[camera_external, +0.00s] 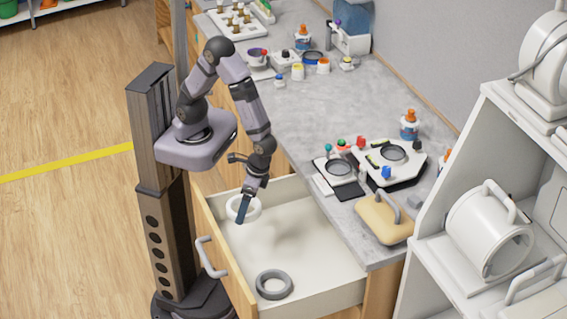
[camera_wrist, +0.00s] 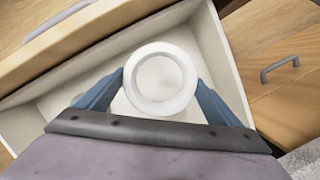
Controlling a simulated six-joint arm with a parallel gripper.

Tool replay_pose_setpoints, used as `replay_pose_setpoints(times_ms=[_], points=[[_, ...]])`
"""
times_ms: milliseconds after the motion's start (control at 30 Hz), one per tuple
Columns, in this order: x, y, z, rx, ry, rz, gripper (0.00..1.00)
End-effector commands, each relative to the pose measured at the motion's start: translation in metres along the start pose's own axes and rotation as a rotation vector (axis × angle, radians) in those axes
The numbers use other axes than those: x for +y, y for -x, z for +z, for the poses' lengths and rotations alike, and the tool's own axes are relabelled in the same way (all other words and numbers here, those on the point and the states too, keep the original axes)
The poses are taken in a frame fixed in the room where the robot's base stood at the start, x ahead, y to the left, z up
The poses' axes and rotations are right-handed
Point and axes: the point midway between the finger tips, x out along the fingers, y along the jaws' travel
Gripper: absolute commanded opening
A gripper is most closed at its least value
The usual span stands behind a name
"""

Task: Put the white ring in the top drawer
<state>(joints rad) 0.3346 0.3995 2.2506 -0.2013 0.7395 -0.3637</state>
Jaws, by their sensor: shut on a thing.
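The white ring (camera_wrist: 160,106) shows between the two blue fingers of my gripper (camera_wrist: 160,90) in the wrist view. In the external view the white ring (camera_external: 254,207) is at my gripper (camera_external: 244,208), partly hidden behind a finger. My gripper is shut on the ring and points down into the open top drawer (camera_external: 322,292). The ring is over the drawer's back left part, near its front panel. I cannot tell whether the ring touches the drawer floor. The drawer's pale inside also shows in the wrist view (camera_wrist: 27,124).
A grey ring (camera_external: 274,284) lies in the drawer's near part. The drawer handle (camera_external: 210,258) is on the front panel. The grey counter (camera_external: 340,105) beside the drawer holds trays, small bottles and a yellow block (camera_external: 384,219). The drawer's middle floor is clear.

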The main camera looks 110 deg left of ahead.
Motion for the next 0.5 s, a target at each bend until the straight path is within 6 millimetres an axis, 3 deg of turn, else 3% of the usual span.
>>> replay_pose_setpoints(times_ms=[200,500], points=[[0.000,-0.030,-0.009,0.000,0.001,0.000,0.54],[0.001,-0.040,-0.012,0.002,0.001,0.001,0.54]])
